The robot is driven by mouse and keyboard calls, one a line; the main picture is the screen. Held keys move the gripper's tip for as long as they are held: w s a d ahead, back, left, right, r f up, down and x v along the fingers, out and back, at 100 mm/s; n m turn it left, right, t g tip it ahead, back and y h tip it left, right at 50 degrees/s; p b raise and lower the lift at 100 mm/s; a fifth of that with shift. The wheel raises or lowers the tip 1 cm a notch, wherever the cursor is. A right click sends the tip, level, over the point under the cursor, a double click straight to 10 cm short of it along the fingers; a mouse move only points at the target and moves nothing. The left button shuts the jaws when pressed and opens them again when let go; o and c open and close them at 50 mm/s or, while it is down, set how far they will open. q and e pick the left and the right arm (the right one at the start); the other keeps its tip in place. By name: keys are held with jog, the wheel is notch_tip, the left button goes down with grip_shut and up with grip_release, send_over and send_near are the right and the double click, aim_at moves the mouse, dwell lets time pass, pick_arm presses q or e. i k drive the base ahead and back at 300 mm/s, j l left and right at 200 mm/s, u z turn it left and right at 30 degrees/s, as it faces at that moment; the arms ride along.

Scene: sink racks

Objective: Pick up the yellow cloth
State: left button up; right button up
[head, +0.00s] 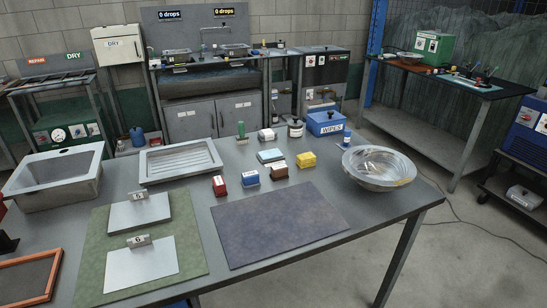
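A small yellow block-like item (306,160), which looks like the folded yellow cloth, lies on the grey worktable (345,210). It sits right of the table's middle, behind the dark mat (275,223) and left of the shiny metal bowl (379,168). A brown block (278,171) is close to its left, and a flat light-blue piece (270,155) lies further left. Nothing covers the yellow item. Neither of my grippers shows in the head view.
Blue (250,179) and red (219,186) blocks stand further left. A blue wipes box (326,123) and a small blue-white bottle (346,138) are behind. A drain tray (180,160) and a metal basin (55,178) fill the left. The dark mat is bare.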

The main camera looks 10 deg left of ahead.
aim_at(305, 160)
jog(key=i+l, duration=0.15)
jog(key=l, duration=0.15)
jog(key=i+l, duration=0.1)
jog(key=l, duration=0.2)
jog(key=i+l, duration=0.15)
jog(key=l, duration=0.15)
jog(key=i+l, duration=0.15)
jog(key=l, duration=0.2)
jog(key=u, duration=0.05)
